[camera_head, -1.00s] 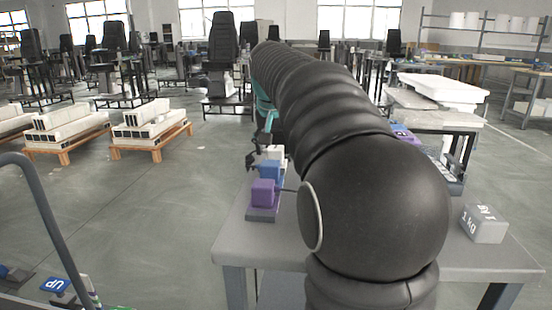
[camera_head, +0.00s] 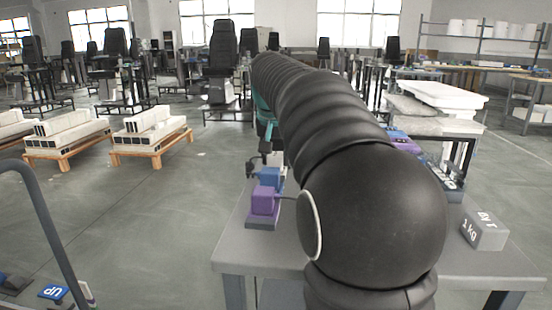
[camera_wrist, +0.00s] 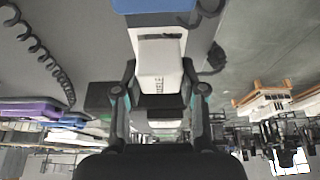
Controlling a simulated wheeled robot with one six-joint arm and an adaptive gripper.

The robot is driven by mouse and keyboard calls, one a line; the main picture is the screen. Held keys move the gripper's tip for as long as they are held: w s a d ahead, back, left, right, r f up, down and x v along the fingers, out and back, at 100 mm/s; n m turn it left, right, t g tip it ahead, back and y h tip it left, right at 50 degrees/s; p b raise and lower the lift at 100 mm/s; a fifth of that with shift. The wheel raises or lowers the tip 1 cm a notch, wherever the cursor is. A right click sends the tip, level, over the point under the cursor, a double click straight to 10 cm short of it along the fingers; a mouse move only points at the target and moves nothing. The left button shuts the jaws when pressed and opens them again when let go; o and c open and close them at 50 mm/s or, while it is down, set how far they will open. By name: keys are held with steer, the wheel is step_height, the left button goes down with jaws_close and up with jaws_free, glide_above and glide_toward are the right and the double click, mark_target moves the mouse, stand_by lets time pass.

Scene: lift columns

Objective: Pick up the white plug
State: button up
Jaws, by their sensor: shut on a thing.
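The white plug (camera_wrist: 160,58) is between the two fingers of my gripper (camera_wrist: 160,80) in the wrist view, with dark lettering on its face. The fingers press on it from both sides. In the head view the white plug (camera_head: 277,159) is a small pale patch behind the blue plug, mostly hidden. My gripper (camera_head: 267,142) shows there only in part, as dark and teal pieces beside my arm. I cannot tell whether the plug is clear of its seat.
A blue plug (camera_head: 269,177) and a purple plug (camera_head: 264,201) stand in a row on the grey table (camera_head: 240,250). A grey 1 kg block (camera_head: 485,230) is at the table's right. My black arm covers the table's middle. Pallets (camera_head: 150,130) stand on the floor at left.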

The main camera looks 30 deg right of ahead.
mark_target(278, 152)
steer(key=r, duration=0.3)
steer(key=d+r+p, duration=0.1)
steer(key=shift+w+r, duration=0.25)
steer(key=shift+r, duration=0.1)
steer(key=w+d+r, duration=0.1)
steer(key=d, duration=0.1)
steer(key=w+d+r, duration=0.2)
steer(key=d, duration=0.1)
steer(key=w+d+r, duration=0.2)
steer(key=d, duration=0.1)
steer(key=shift+r, duration=0.15)
steer(key=shift+w+d+r, duration=0.2)
steer(key=shift+d+r, duration=0.15)
steer(key=shift+d, duration=0.15)
steer(key=shift+s, duration=0.1)
